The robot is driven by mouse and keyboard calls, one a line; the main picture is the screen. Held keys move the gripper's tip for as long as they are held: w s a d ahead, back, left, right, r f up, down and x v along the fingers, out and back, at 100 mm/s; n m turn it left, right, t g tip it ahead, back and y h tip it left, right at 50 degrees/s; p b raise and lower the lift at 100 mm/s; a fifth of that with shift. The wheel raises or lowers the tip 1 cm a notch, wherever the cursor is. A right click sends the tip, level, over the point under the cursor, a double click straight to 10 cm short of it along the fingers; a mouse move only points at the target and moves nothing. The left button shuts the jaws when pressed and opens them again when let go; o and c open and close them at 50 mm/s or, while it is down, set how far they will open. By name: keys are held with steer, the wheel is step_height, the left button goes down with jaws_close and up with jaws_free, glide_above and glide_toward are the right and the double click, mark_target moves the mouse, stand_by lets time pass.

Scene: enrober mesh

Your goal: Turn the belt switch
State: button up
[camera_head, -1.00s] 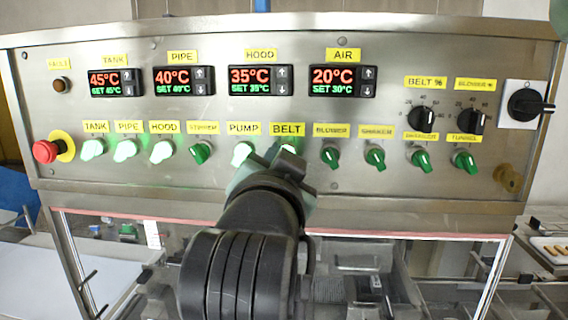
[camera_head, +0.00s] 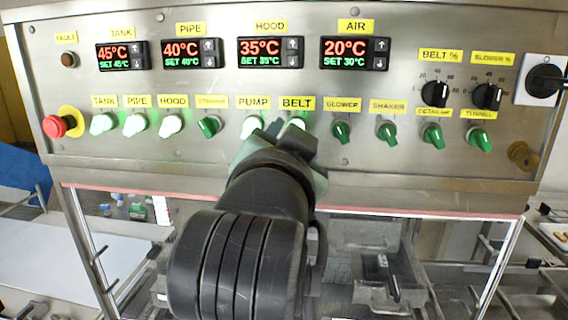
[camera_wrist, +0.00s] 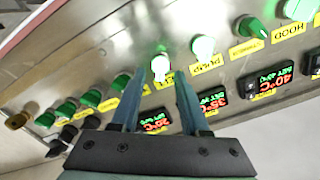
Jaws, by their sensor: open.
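The belt switch is a glowing, whitish-green knob (camera_head: 297,123) under the yellow BELT label (camera_head: 297,103) in the head view. Its lower part is hidden behind my gripper (camera_head: 282,140). In the wrist view the same lit knob (camera_wrist: 160,66) shows between the two finger tips. My gripper (camera_wrist: 157,80) is open, with one finger on each side of the knob in that view. No contact is visible, and the exact gap in depth cannot be told.
The lit pump knob (camera_head: 251,127) is close by on the left, and the unlit green blower knob (camera_head: 341,132) is on the right. A red emergency button (camera_head: 57,126) is at the panel's left end. Temperature displays (camera_head: 268,52) run above the knobs.

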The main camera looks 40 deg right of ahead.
steer(key=b+v, duration=0.2)
steer(key=v, duration=0.9)
steer(key=shift+b, duration=0.3)
steer(key=w+a+r+n+t+y, duration=0.1)
steer(key=a+r+n+t+y, duration=0.4)
steer(key=a, duration=0.5)
steer(key=w+a+r+n+t+y, duration=0.2)
steer(key=a+r+n+t+y, duration=0.3)
steer(key=a+n+t+y, duration=0.3)
steer(key=a+n+t, duration=0.2)
steer(key=n, duration=0.1)
steer(key=shift+a+r+t+y, duration=0.2)
steer(key=shift+a+t+y, duration=0.1)
steer(key=shift+a+y, duration=0.1)
steer(key=shift+s, duration=0.1)
